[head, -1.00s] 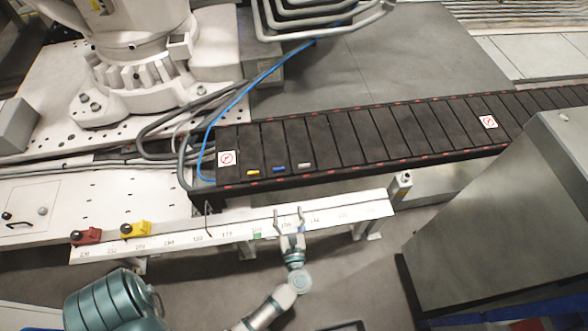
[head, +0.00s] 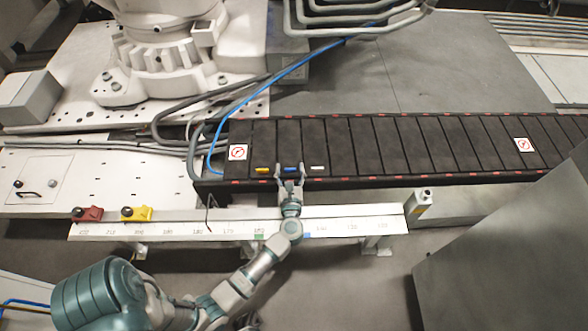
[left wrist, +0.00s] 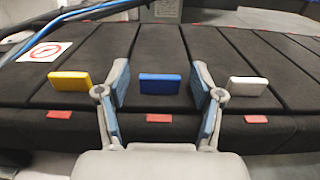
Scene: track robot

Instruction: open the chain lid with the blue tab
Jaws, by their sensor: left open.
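The black cable chain (head: 400,145) runs across the head view, its top made of several lids side by side. The blue tab (left wrist: 160,84) stands on one lid near the chain's front edge; it also shows in the head view (head: 291,170). A yellow tab (left wrist: 70,80) is on the lid to its left and a white tab (left wrist: 248,86) on the lid to its right. My left gripper (head: 290,171) is open at the chain's front edge. In the left wrist view its fingers (left wrist: 160,88) stand on either side of the blue tab, apart from it. My right gripper is not in view.
A white rail with numbers (head: 330,227) runs in front of the chain, with red (head: 88,214) and yellow (head: 137,214) blocks on its left part. A blue cable (head: 215,140) and grey hoses lie at the chain's left end. A grey cabinet (head: 500,250) stands at the right.

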